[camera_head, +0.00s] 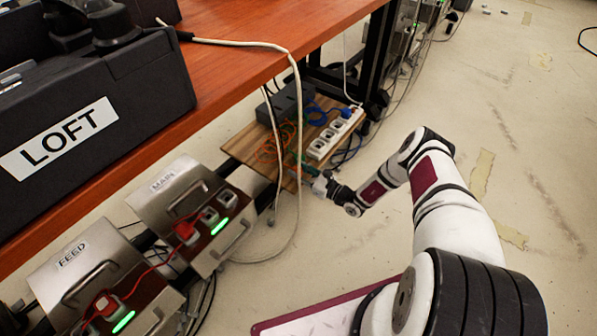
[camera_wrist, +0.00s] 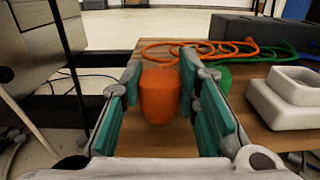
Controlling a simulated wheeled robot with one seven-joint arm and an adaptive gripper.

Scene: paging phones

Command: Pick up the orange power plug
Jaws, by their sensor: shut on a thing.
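The orange power plug (camera_wrist: 160,96) stands between the teal pads of my gripper (camera_wrist: 161,75) in the wrist view, and the gripper is shut on it. Behind it an orange cord (camera_wrist: 205,45) lies in loops on the wooden shelf (camera_wrist: 125,145). In the head view my gripper (camera_head: 305,172) reaches to the front edge of the shelf. The plug is too small and covered to make out there. Whether the plug touches the shelf I cannot tell.
A white power strip (camera_head: 335,134) lies on the shelf, right of my gripper. A green cord (camera_wrist: 275,50) and a dark box (camera_head: 285,100) are near the back. A brown tabletop (camera_head: 255,40) overhangs the shelf. MAIN (camera_head: 170,185) and FEED (camera_head: 75,265) boxes stand at left.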

